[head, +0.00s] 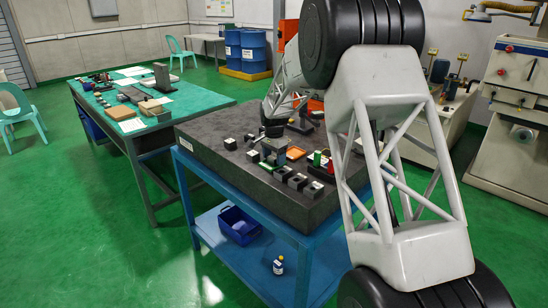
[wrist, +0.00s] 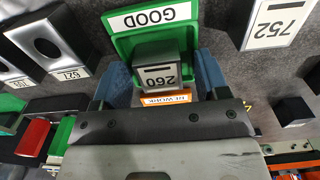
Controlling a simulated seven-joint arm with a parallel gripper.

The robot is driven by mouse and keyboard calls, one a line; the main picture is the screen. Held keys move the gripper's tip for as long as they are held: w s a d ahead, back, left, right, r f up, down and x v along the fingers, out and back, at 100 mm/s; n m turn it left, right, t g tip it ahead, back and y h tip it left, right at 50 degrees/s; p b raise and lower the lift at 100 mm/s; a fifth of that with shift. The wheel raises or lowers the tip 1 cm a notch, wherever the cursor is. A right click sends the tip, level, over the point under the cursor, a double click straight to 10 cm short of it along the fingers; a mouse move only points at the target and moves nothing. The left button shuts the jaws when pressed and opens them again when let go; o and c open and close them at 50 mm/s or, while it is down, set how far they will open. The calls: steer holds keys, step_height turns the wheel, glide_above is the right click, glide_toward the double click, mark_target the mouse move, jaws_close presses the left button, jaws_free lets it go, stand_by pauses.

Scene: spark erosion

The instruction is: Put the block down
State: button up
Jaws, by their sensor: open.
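A dark grey block labelled 260 (wrist: 160,80) is at the green tray labelled GOOD (wrist: 118,48), within its outline in the wrist view. My gripper (wrist: 164,78) is open, with one blue finger on each side of the block. Gaps to the fingers look small, and the block's underside is hidden. In the head view my gripper (head: 272,145) is low over the dark stone table, and the green tray (head: 264,166) shows partly below it. An orange tray labelled REWORK (wrist: 166,98) is partly hidden by my gripper.
A block labelled 627 (wrist: 48,45) with a round hole stands at left in the wrist view. A block labelled 752 (wrist: 275,22) is at upper right, and a small dark block (wrist: 292,110) is at right. Several blocks crowd the stone table (head: 205,130); its left side is clear.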

mark_target(274, 157)
steer(key=shift+r, duration=0.15)
step_height(274, 157, up, 12)
stand_by(0.6)
stand_by(0.3)
stand_by(0.4)
steer(key=s+d+r+n, duration=0.1)
steer(key=s+d+r, duration=0.3)
steer(key=s, duration=0.6)
steer(key=s+d+r+n+t, duration=0.15)
steer(key=s+d+r, duration=0.25)
steer(key=s, duration=0.6)
steer(key=s+d+r+n, duration=0.2)
steer(key=s+d+r, duration=0.15)
steer(key=s, duration=0.55)
steer(key=s+d+f+n, duration=0.1)
steer(key=s+d+f, duration=0.1)
steer(key=s, duration=0.8)
steer(key=s+d+f+n, duration=0.2)
steer(key=s+f, duration=0.1)
steer(key=s, duration=0.8)
steer(key=s+d+f+n+t, duration=0.1)
steer(key=s+d+f, duration=0.1)
steer(key=s, duration=0.9)
steer(key=shift+s+d+f, duration=0.25)
steer(key=shift+d+f, duration=0.05)
steer(key=shift+d, duration=0.15)
